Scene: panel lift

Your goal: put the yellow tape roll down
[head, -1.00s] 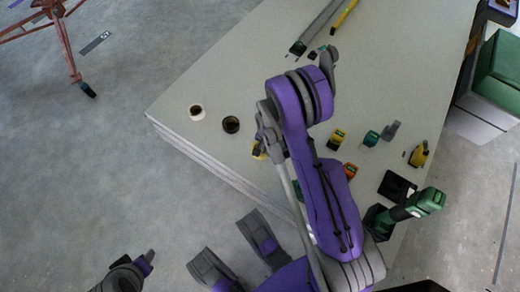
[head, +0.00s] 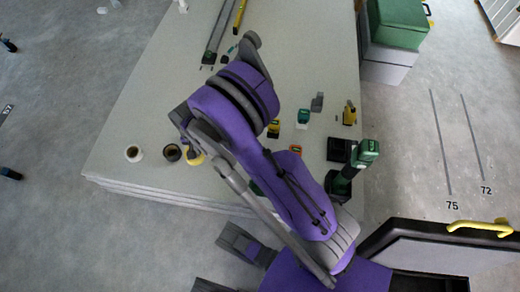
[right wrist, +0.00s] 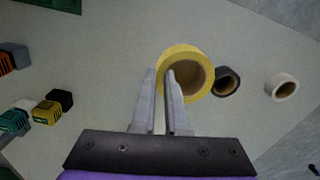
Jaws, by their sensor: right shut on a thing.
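The yellow tape roll (right wrist: 197,62) is at my right gripper's fingertips in the right wrist view. My right gripper (right wrist: 160,78) is shut on the roll's near side wall, one finger outside and one toward the hole. In the head view the yellow roll (head: 195,159) shows partly beneath my right gripper (head: 190,146), over the table's near left part. I cannot tell whether it touches the table. A black tape roll (head: 172,152) and a white tape roll (head: 133,153) stand just left of it. My left gripper is not in view.
The pale table (head: 150,105) has free room beyond the rolls. Several small tools, including a green one (head: 303,116) and a yellow one (head: 349,115), lie at its right side. Green and grey boxes (head: 397,22) stand beyond its right edge.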

